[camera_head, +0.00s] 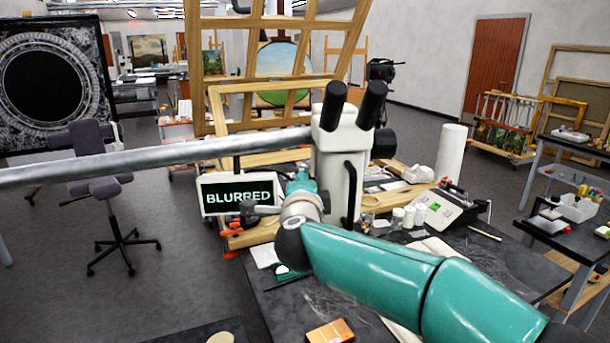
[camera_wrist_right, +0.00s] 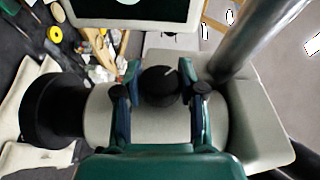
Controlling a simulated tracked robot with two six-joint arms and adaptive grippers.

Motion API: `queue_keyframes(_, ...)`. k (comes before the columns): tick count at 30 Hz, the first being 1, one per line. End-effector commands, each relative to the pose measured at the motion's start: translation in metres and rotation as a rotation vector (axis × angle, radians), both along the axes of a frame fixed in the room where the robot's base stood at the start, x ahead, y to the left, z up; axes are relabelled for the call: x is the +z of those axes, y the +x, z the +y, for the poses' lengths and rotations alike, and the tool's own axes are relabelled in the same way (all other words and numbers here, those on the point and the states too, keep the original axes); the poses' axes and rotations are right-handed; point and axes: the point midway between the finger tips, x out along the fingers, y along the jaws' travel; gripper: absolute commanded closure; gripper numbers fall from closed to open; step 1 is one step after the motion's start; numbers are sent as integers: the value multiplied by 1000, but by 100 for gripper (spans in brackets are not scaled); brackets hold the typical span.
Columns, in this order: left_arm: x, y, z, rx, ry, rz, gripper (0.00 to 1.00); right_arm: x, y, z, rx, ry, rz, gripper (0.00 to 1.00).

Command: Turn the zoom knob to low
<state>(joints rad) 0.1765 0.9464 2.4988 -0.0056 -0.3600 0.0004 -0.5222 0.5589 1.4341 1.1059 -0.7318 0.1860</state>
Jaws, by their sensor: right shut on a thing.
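The white stereo microscope (camera_head: 335,165) with two black eyepieces hangs on a grey horizontal boom. In the right wrist view its pale body (camera_wrist_right: 260,120) lies sideways. The dark round zoom knob (camera_wrist_right: 159,86) is on that body, with a short white mark toward its upper right. My right gripper (camera_wrist_right: 163,92) has one finger on each side of the knob and is shut on it. In the head view this gripper (camera_head: 300,187) is at the microscope's left side, and the knob is hidden there. My left gripper is not in view.
A screen (camera_head: 240,195) reading "BLURRED" stands just left of my right gripper. The boom (camera_head: 150,160) crosses from the left. The dark worktable (camera_head: 300,300) below holds jars (camera_head: 403,216) and a small orange block (camera_head: 330,331). A wooden frame stands behind.

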Motion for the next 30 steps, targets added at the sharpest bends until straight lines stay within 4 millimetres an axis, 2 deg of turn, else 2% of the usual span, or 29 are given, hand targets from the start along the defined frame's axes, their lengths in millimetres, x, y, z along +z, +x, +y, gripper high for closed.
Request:
queue_keyframes(7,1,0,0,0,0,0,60,-3,0,1,1,-3,78,95)
queue_keyframes(21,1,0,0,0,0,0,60,-5,0,1,-1,-5,96,95)
queue_keyframes(22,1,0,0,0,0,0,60,-5,0,1,-1,-5,96,57)
queue_keyframes(26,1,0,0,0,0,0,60,-5,0,1,-1,-5,94,35)
queue_keyframes(30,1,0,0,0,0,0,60,-3,0,1,-1,-5,92,34)
